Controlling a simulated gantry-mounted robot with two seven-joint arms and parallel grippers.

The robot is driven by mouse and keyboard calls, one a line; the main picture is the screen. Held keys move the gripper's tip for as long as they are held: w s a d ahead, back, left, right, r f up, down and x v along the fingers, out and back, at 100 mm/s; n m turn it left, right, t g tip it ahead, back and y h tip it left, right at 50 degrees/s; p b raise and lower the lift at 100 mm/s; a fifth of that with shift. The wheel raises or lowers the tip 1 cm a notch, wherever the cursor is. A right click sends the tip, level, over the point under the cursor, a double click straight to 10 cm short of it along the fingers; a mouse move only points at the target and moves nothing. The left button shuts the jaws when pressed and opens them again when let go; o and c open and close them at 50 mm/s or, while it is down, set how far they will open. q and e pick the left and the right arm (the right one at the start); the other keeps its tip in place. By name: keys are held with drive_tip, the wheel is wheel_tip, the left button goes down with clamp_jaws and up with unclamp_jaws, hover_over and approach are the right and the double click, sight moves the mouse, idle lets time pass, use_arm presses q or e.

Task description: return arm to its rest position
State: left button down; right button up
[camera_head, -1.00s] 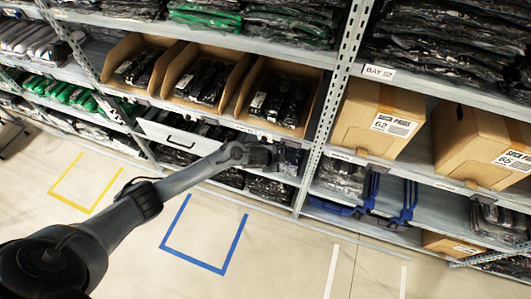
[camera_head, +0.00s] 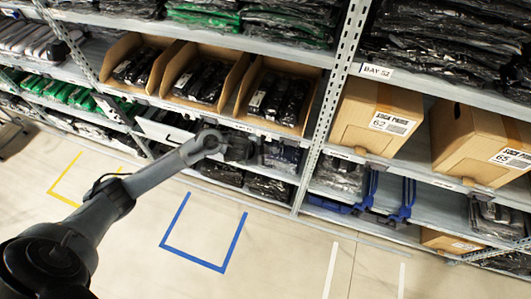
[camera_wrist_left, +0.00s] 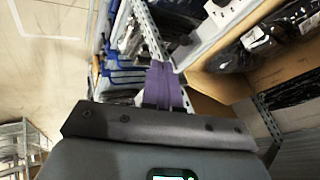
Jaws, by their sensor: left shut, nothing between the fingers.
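My left arm comes in from the lower left in the head view. Its gripper (camera_head: 260,152) is in front of the lower shelf, below the row of open cardboard bins. It is dark and small there, and I cannot make out its fingers. In the left wrist view the purple fingers of the gripper (camera_wrist_left: 164,84) are together and hold nothing. My right gripper is not in view.
Open cardboard bins (camera_head: 242,92) with dark packs stand on the shelf above the gripper. Closed boxes (camera_head: 352,118) stand right of the upright post (camera_head: 335,95). Blue-framed items (camera_head: 407,200) sit lower right. The floor with blue tape (camera_head: 193,262) is clear.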

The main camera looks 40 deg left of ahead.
use_arm(q)
drive_tip(key=s+d+f+g+h+p, duration=0.1)
drive_tip(key=s+d+f+g+p, duration=0.15)
drive_tip(key=s+d+f, duration=0.35)
drive_tip(key=s+d+r+n+h+p, duration=0.1)
drive_tip(key=s+d+r+p, duration=0.1)
drive_tip(key=s+d, duration=0.35)
drive_tip(key=s+d+r+n+p, duration=0.1)
drive_tip(key=s+d+r+p, duration=0.2)
drive_tip(key=s, duration=0.4)
drive_tip(key=s+a+r+n+y+p, duration=0.2)
drive_tip(key=s+r+n, duration=0.5)
drive_tip(key=r, duration=0.8)
drive_tip(key=shift+s+a+g+y, duration=0.45)
drive_tip(key=shift+s+a+y, duration=0.05)
drive_tip(key=shift+s+a, duration=0.6)
drive_tip(key=shift+a, duration=0.1)
